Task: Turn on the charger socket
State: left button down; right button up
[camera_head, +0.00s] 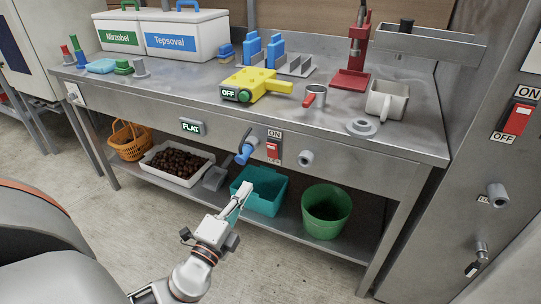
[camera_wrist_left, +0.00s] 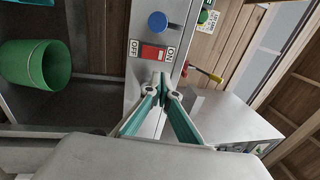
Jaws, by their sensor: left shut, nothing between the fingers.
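A red rocker switch (camera_head: 272,149) with an ON label above it and an OFF label below it sits on the bench's front panel. The same switch shows in the left wrist view (camera_wrist_left: 152,53), just beyond my fingertips. A blue plug or knob (camera_head: 245,150) is beside it on the left, and a grey round socket (camera_head: 306,158) is on its right. My left gripper (camera_head: 245,191) is shut and empty, apart from the switch, and in the head view its tips overlap the teal bin. Which way the rocker is pressed is too small to tell. My right gripper is not in view.
A teal bin (camera_head: 262,204), a green bucket (camera_head: 326,213) and a crate of chestnuts (camera_head: 153,154) stand on the lower shelf. A second red ON/OFF switch (camera_head: 516,119) is on the cabinet at right. A yellow device (camera_head: 258,82) shows OFF on the benchtop.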

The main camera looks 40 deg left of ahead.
pick_arm(q)
jog(key=shift+w, duration=0.1)
jog(key=p, duration=0.2)
send_near(272, 148)
jog(key=x, duration=0.5)
jog(key=shift+w+a+r, duration=0.1)
jog(key=shift+w, duration=0.35)
jog(key=shift+w+a, duration=0.2)
jog(key=shift+w, duration=0.25)
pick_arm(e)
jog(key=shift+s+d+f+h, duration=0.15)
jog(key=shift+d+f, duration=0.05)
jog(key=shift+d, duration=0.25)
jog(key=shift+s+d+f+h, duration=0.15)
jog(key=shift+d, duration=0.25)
